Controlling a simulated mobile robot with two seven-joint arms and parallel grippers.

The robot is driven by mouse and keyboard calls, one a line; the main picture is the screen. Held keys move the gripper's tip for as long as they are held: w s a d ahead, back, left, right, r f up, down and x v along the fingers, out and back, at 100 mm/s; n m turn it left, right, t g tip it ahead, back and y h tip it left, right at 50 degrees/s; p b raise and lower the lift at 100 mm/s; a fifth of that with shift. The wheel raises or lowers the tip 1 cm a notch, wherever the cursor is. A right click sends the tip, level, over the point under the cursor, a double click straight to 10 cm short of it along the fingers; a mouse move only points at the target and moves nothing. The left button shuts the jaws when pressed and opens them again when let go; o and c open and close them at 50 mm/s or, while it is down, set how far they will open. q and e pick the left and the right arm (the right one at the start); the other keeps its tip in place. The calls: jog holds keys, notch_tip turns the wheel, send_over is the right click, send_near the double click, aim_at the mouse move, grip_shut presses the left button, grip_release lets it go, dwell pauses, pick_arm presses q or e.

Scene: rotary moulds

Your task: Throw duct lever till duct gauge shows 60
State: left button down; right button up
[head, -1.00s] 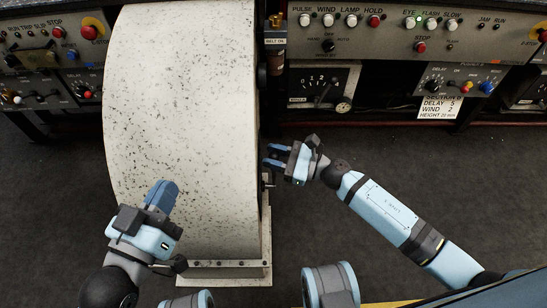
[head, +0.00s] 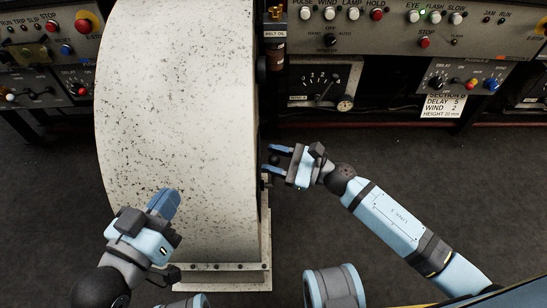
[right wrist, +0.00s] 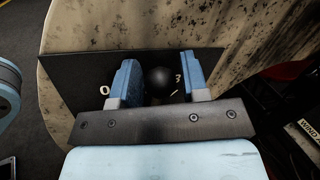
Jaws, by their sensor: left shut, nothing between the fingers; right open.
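A round black knob (right wrist: 160,78), which looks like the duct lever's end, stands between the two blue fingers of my right gripper (right wrist: 158,82) in the right wrist view. Behind it is a dark plate (right wrist: 78,80) with white digits, partly hidden by the fingers. In the head view my right gripper (head: 270,159) is open at the right side of the big pale drum-shaped housing (head: 180,120). My left gripper (head: 163,203) is shut and empty in front of the housing. A dial gauge (head: 322,80) with a needle sits under the middle panel; its reading and label are too small to read.
Control panels with buttons and knobs (head: 425,42) run along the back. A paper note (head: 443,105) reads delay 5, wind 2. A bottle labelled belt oil (head: 277,50) stands beside the housing. The dark floor right of it is open.

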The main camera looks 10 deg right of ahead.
pick_arm(q)
jog(key=shift+s+r+n+t+p, duration=0.1)
jog(key=shift+r+n+t+p, duration=0.25)
jog(key=shift+r+p, duration=0.55)
pick_arm(e)
jog(key=v, duration=1.3)
jog(key=shift+d, duration=0.35)
jog(key=shift+s, duration=0.1)
